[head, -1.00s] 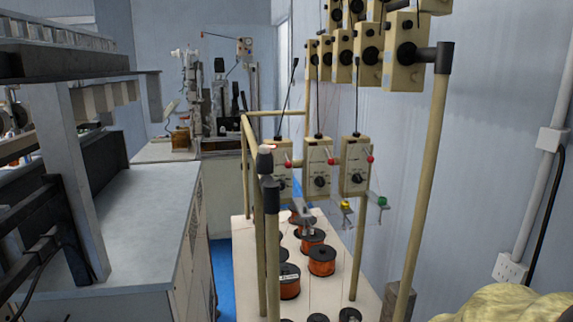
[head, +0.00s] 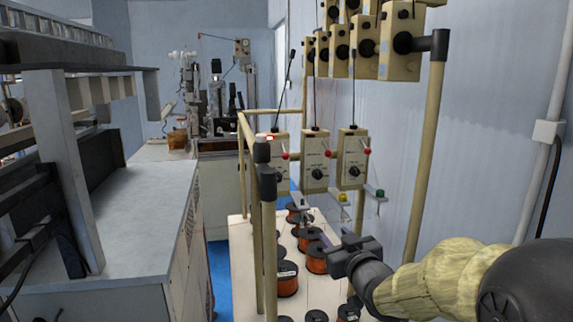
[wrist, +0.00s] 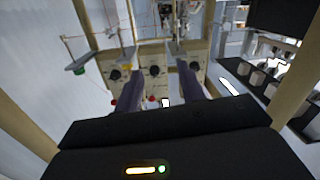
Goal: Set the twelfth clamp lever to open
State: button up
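Three beige tension boxes hang on the rack in the head view: left (head: 278,160), middle (head: 315,160) and right (head: 352,158). Each has a black dial and a red-ball lever at its right side: left lever (head: 285,155), middle lever (head: 328,153), right lever (head: 367,151). No numbering is readable, so I cannot tell which clamp lever is the twelfth. My gripper (head: 328,241) is in front of and below the boxes, apart from them. In the wrist view the gripper (wrist: 157,72) has its two purple fingers spread with nothing between them; the box dials (wrist: 155,70) show beyond.
Copper wire spools (head: 287,280) stand on the pale shelf (head: 245,270) under the boxes. Beige rack posts (head: 428,150) rise at the sides. Thin wires and wire arms with a yellow (head: 342,197) and a green piece (head: 380,193) stick out. A grey bench (head: 140,215) is left.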

aim_at(286, 155)
jog(key=a+r+n+t+y, duration=0.2)
jog(key=a+r+n+y, duration=0.1)
jog(key=r+y, duration=0.3)
notch_tip(286, 155, up, 2)
jog(key=shift+a+r+n+t+b, duration=0.25)
jog(key=shift+a+n+t+b, duration=0.05)
jog(key=shift+a+b, duration=0.15)
jog(key=p+x, duration=0.7)
jog(key=x, duration=1)
jog(key=shift+w+a+r, duration=0.1)
jog(key=shift+a+r, duration=0.05)
grip_shut()
